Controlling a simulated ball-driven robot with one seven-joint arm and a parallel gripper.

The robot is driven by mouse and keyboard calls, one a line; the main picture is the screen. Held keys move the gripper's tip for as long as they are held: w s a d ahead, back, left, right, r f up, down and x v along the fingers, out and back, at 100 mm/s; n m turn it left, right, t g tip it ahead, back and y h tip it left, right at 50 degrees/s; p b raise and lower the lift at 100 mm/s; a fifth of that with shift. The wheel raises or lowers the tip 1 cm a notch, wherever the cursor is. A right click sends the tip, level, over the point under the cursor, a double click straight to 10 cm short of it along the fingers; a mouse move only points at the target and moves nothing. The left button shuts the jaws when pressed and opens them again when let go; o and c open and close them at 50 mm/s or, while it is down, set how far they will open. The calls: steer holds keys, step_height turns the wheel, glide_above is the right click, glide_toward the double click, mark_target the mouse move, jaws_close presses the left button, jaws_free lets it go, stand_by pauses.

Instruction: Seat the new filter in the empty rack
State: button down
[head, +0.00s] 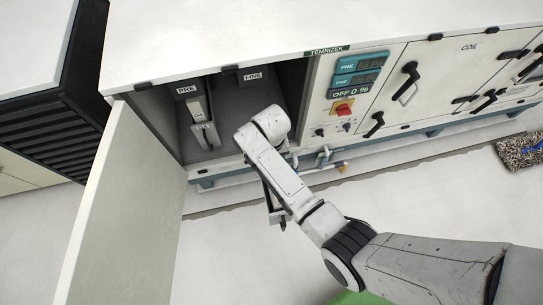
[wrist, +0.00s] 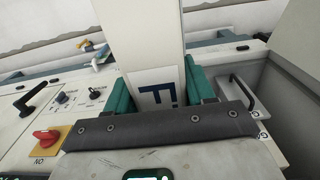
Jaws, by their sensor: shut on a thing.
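In the wrist view, my gripper (wrist: 158,88) has its two teal fingers closed on both sides of a pale filter (wrist: 153,30). The filter carries a white label with a dark letter F and reaches out past the top of the picture. In the head view, my wrist sits at the front right of an open cabinet bay (head: 232,105); the fingers and filter are hidden there. The bay's right side, under the FINE plate (head: 252,76), looks empty, though my arm covers its lower part.
The bay's door (head: 125,220) stands open on the left. Right of the bay is a panel with displays (head: 360,72) and a red switch (head: 343,107); the switch also shows in the wrist view (wrist: 46,138). Pipe fittings (head: 325,158) stick out low.

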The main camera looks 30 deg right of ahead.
steer(key=shift+f, duration=0.4)
steer(key=shift+c, duration=1.6)
jaws_free()
step_height(320, 180, up, 11)
steer(key=shift+f, duration=0.15)
